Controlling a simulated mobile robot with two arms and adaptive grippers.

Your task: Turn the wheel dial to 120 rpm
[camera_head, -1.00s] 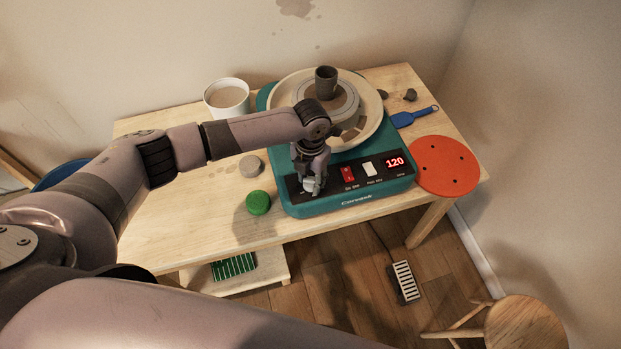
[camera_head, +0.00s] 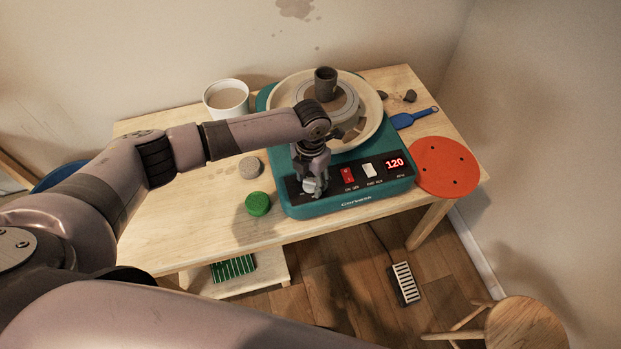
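The teal pottery wheel (camera_head: 400,188) stands on the wooden table, with a black control panel along its front. Its red display (camera_head: 394,163) reads 120. A red switch (camera_head: 347,175) and a white switch (camera_head: 369,170) sit left of the display. The pale dial (camera_head: 309,185) is at the panel's left end, partly hidden by my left gripper. My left gripper (camera_head: 313,188) points down over the dial with its fingers around it; whether they press on it is too small to tell. My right gripper is not in view.
A dark cup (camera_head: 325,84) stands on the wheel head. A white bucket (camera_head: 227,99), a green round piece (camera_head: 258,204), a grey lump (camera_head: 250,167), a blue tool (camera_head: 412,117) and an orange disc (camera_head: 446,167) lie around the wheel. A stool (camera_head: 525,325) stands at lower right.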

